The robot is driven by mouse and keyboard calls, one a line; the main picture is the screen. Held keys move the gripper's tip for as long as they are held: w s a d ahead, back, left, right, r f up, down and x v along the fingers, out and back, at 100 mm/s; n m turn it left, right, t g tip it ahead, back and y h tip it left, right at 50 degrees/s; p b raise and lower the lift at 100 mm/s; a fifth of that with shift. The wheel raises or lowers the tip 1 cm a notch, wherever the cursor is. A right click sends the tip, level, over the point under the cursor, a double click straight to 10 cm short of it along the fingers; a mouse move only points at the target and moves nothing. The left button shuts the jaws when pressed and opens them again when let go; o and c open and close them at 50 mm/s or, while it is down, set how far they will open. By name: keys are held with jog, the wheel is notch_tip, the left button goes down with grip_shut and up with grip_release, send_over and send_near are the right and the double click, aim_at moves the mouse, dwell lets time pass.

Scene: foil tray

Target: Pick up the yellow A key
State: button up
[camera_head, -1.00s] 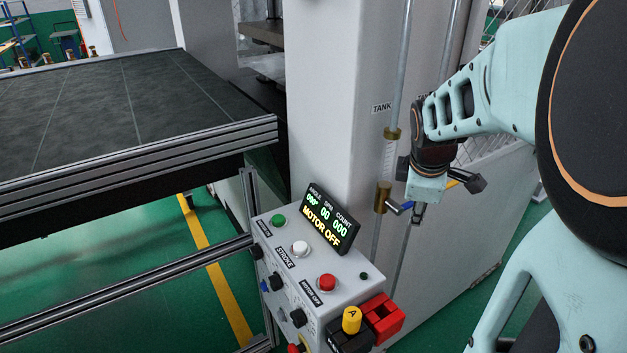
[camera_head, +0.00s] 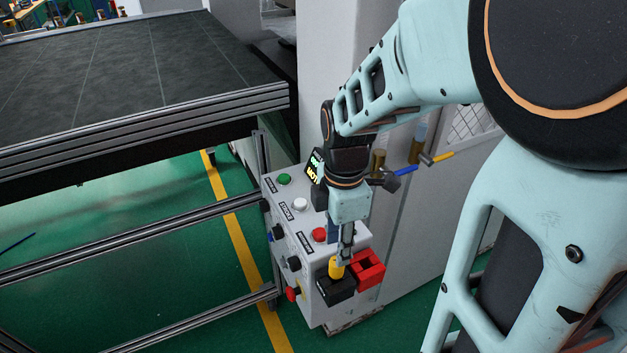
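The yellow A key (camera_head: 336,269) stands upright in a black holder (camera_head: 337,290) at the front right corner of the control box. Its letter is not readable now. My gripper (camera_head: 341,256) points down at the top of the key, and its fingertips overlap the key's top in the picture. The fingers are small and partly hidden, so I cannot tell whether they are open, or whether they touch the key.
A red block (camera_head: 370,270) sits right beside the black holder. The control box (camera_head: 290,222) carries green, white and red buttons, and my arm partly covers its display. A dark conveyor table (camera_head: 130,75) with metal rails lies to the left.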

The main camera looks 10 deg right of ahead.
jog(key=shift+s+d+f+b, duration=0.1)
jog(key=shift+f+b, duration=1.1)
jog(key=shift+f, duration=0.45)
jog(key=shift+s+f+b, duration=0.1)
jog(key=shift+f+b, duration=1.1)
jog(key=shift+f, duration=0.45)
jog(key=shift+r, duration=0.1)
jog(key=shift+c, duration=0.3)
grip_shut()
jog(key=shift+r, duration=0.1)
notch_tip(320, 180, up, 9)
jog(key=p, duration=0.7)
jog(key=shift+r+p, duration=0.1)
jog(key=shift+p, duration=0.3)
notch_tip(320, 180, up, 6)
